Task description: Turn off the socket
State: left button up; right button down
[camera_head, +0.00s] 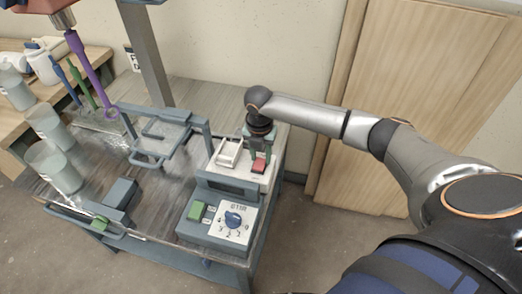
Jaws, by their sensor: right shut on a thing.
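The socket (250,180) is a pale panel at the right end of the workbench, with a white rectangular frame (229,152) and a red switch (259,167) on it. My right gripper (260,154) points down at the red switch from behind, its arm coming in from the right. Its fingers are shut at the switch, and their tips are small and partly hard to make out. Whether the switch is pressed on or off cannot be told. My left gripper is out of view.
In front of the socket is a control box with a blue dial (233,219) and a green button (196,210). Translucent buckets (53,167) stand at left. A purple mixer shaft (90,65) hangs over the bench (95,190). A wooden door (420,90) is behind my arm.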

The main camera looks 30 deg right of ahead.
jog(key=h+p, duration=0.1)
jog(key=p, duration=0.1)
jog(key=r+t+p, duration=0.1)
jog(key=shift+s+a+h+p, duration=0.2)
jog(key=shift+s+h+p, duration=0.1)
jog(key=shift+h+p, duration=0.1)
jog(key=shift+f+t+h+p, duration=0.25)
jog(key=shift+t+h+p, duration=0.15)
jog(key=shift+t+p, duration=0.1)
jog(key=shift+f, duration=0.1)
jog(key=shift+c, duration=2.4)
grip_release()
jog(key=shift+a, duration=0.1)
jog(key=p+v, duration=0.1)
jog(key=v, duration=1.1)
jog(key=shift+r, duration=0.3)
jog(key=shift+s+f, duration=0.1)
jog(key=shift+s, duration=0.1)
